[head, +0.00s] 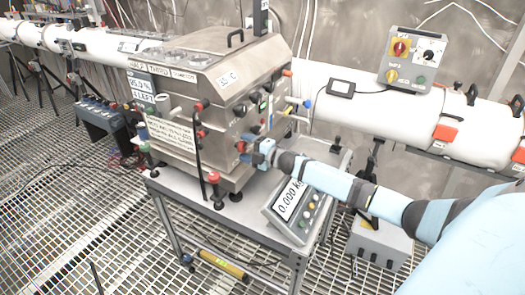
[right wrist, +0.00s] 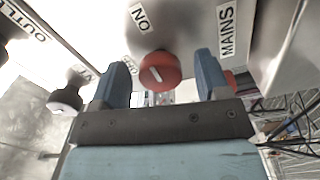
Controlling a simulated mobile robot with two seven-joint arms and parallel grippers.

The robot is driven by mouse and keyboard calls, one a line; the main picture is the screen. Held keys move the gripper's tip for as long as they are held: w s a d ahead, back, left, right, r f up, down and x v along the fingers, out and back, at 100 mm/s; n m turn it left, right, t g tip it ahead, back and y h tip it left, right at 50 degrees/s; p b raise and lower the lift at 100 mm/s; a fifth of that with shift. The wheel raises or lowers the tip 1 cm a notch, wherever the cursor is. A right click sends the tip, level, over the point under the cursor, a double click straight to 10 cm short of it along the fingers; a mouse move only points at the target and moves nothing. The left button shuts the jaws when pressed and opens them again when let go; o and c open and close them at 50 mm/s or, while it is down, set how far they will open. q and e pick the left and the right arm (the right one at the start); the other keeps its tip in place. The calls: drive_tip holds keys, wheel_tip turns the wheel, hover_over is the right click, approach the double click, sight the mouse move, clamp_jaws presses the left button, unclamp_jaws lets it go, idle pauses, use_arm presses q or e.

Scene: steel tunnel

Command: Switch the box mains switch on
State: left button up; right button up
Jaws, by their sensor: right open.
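The steel box (head: 160,130) stands on a trolley in the middle of the head view. Its mains switch is a round red knob (right wrist: 159,71) with a short white mark, beside a MAINS label (right wrist: 228,30). An ON label (right wrist: 140,16) sits above the knob, and a partly hidden OFF label (right wrist: 130,66) sits to its left. Which label the mark points to is unclear. My right gripper (right wrist: 163,70) is open, with its blue fingers on either side of the knob and visible gaps. In the head view my right gripper (head: 259,153) is at the box's right face. My left gripper is out of view.
A scale display (head: 289,200) stands on the trolley below my right arm. A grey knob (right wrist: 66,99) is left of the fingers. Cables (right wrist: 295,125) hang at right. A control panel (head: 412,60) sits above the white pipe (head: 375,115).

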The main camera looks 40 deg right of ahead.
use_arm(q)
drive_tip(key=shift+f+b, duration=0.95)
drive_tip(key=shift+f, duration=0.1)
use_arm(e)
drive_tip(key=v, duration=1.3)
drive_tip(key=shift+w, duration=0.1)
drive_tip(key=shift+f, duration=0.1)
